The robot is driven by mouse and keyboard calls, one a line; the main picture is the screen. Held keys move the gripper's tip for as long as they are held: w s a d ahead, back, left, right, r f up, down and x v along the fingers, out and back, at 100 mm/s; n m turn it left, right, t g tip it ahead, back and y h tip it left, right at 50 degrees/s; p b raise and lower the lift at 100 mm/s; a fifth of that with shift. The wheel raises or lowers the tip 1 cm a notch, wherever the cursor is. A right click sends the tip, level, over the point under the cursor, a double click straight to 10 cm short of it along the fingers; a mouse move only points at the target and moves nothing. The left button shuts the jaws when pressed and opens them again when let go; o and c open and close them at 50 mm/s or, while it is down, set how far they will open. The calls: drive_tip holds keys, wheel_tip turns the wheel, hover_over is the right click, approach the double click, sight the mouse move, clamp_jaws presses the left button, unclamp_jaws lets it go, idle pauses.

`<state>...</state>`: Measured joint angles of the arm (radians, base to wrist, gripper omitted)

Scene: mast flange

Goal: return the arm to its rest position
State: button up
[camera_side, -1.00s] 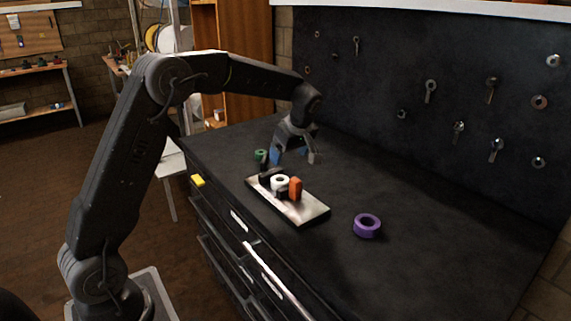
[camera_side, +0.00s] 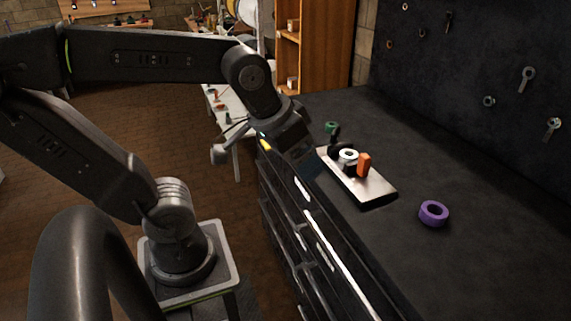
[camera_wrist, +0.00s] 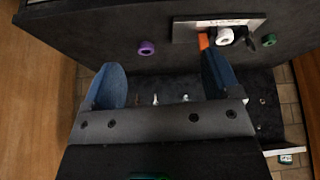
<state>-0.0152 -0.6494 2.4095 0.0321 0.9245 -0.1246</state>
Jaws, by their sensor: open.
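My gripper (camera_side: 304,160) hangs in front of the workbench, at the left of the metal plate in the side view. Its jaws are apart, and in the wrist view my gripper (camera_wrist: 163,78) shows two blue fingers with nothing held between them.
The dark benchtop (camera_side: 460,270) bears a metal plate (camera_side: 378,186) with a white ring (camera_side: 348,156), an orange block (camera_side: 364,165) and dark parts. A purple ring (camera_side: 433,213) lies at its right. A green ring (camera_side: 331,127) sits behind. Drawers face my base.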

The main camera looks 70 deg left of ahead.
drive_tip(key=shift+s+d+f+m, duration=0.2)
drive_tip(key=shift+s+f+m, duration=0.15)
drive_tip(key=shift+s, duration=0.2)
drive_tip(key=shift+s+d+f+m, duration=0.25)
drive_tip(key=shift+s+m, duration=0.1)
drive_tip(key=shift+s, duration=0.2)
